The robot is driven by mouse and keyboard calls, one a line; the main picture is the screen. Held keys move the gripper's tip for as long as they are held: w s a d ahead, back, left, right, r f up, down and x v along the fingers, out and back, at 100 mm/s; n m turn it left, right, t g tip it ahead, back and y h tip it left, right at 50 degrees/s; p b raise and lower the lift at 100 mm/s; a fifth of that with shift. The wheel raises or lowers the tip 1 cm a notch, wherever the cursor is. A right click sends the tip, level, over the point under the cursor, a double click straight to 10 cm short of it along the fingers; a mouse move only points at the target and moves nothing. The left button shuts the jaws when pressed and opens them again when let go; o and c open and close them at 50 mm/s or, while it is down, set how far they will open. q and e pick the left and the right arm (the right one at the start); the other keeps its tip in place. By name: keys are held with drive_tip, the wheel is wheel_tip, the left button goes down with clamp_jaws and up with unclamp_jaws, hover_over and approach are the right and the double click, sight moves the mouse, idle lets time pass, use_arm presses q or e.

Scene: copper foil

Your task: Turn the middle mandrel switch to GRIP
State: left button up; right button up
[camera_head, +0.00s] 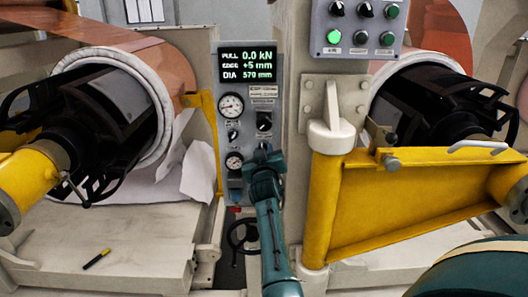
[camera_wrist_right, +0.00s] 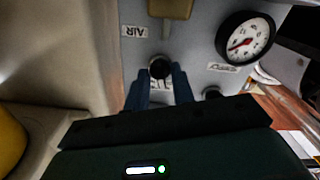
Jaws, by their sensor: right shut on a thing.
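My right gripper (camera_head: 263,155) reaches the lower part of the grey control panel (camera_head: 246,92) from below. In the right wrist view its dark fingers (camera_wrist_right: 160,85) are shut on a small black knob (camera_wrist_right: 159,67), one finger on each side. A tag reading AIR (camera_wrist_right: 134,31), upside down in that view, is beside the knob. The knob's own label is partly covered by the fingers and not readable. Another black switch (camera_head: 264,121) sits just above my gripper in the head view. I cannot read which label is GRIP. My left gripper is out of view.
The panel also holds a display (camera_head: 247,61) and a round gauge (camera_head: 231,106). A second gauge is close beside my fingers (camera_wrist_right: 246,38). A yellow swing arm (camera_head: 400,205) stands to the right. A marker (camera_head: 97,259) lies on the machine base at left.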

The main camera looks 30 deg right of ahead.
drive_tip(key=shift+n, duration=1)
drive_tip(key=o, duration=0.6)
